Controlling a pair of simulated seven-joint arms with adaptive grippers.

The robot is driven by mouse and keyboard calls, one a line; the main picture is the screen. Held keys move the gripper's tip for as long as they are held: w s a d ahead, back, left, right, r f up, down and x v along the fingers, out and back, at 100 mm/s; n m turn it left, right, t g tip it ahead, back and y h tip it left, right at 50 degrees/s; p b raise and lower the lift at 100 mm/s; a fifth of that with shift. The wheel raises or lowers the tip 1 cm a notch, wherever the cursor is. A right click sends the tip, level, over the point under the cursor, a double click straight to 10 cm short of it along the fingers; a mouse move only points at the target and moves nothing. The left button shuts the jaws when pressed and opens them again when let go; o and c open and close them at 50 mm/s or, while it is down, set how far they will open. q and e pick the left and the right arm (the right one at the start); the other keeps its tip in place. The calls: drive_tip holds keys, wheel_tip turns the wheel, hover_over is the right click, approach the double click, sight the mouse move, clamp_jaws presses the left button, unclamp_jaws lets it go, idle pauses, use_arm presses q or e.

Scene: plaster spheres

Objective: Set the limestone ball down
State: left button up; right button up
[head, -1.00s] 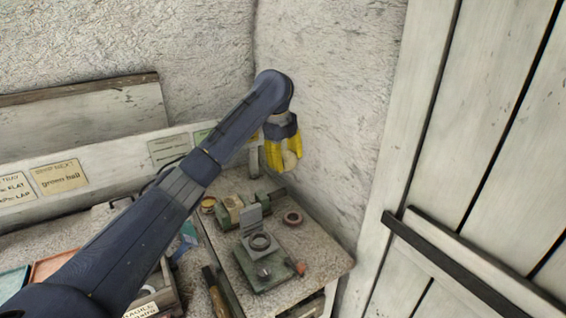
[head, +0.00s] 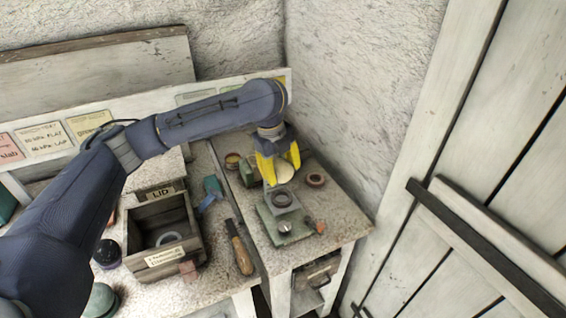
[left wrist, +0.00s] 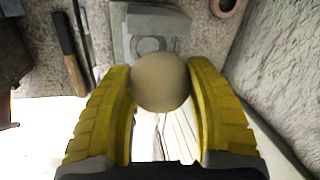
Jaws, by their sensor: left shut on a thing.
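The limestone ball (head: 284,172) is pale beige and sits between the yellow fingers of my left gripper (head: 278,168). In the left wrist view the ball (left wrist: 160,82) is clasped on both sides by the fingers (left wrist: 163,100), which are shut on it. The ball is held over the right-hand bench, close to a green-based device with a grey ring (head: 282,200). In the left wrist view that device (left wrist: 148,20) lies just beyond the ball and is partly hidden by it. I cannot tell the exact height of the ball. My right gripper is not in view.
A wooden box (head: 165,232) with a ring inside stands left of the bench. A wooden-handled tool (head: 240,250) lies near the gap between the benches. The rough wall and plank door (head: 480,150) bound the right side.

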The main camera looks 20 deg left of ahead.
sight(281, 179)
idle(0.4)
use_arm(q)
drive_tip(key=shift+f, duration=2.8)
drive_tip(key=shift+f, duration=1.1)
drive_tip(key=o, duration=1.6)
drive_tip(key=shift+r, duration=0.15)
drive_tip(key=shift+r, duration=1.8)
